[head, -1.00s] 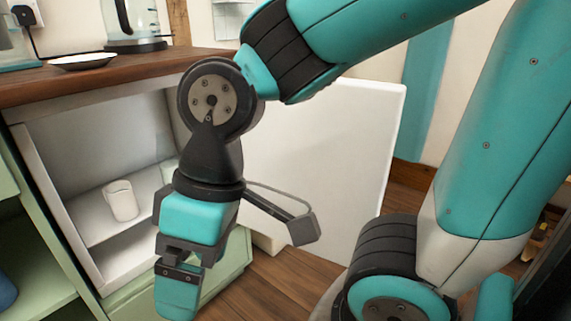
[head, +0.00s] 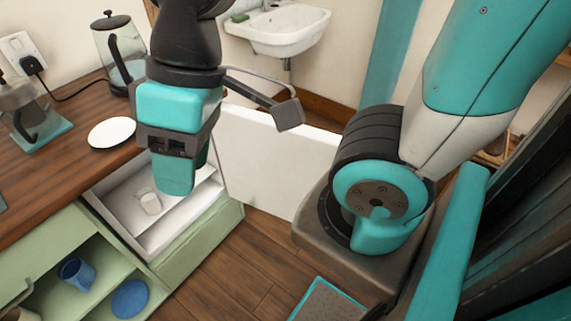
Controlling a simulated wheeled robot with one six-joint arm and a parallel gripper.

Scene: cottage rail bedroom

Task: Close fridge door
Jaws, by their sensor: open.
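The fridge (head: 134,232) is a white box set under the wooden counter, standing open. A white mug (head: 149,203) stands inside it. The white fridge door (head: 271,168) is swung wide open to the right of the fridge, and its right part runs behind my arm base. My gripper (head: 178,178) points down in front of the fridge opening, left of the door. It looks apart from the door and holds nothing that I can see. Its fingers overlap in this view, and the door's hinge side is partly hidden behind it.
On the wooden counter (head: 62,150) stand a white plate (head: 111,132), a glass kettle (head: 122,62) and a coffee maker (head: 35,122). Green shelves (head: 60,250) hold a blue mug (head: 76,272) and a blue plate (head: 130,298). The wooden floor (head: 235,270) before the fridge is clear. A sink (head: 290,32) hangs behind.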

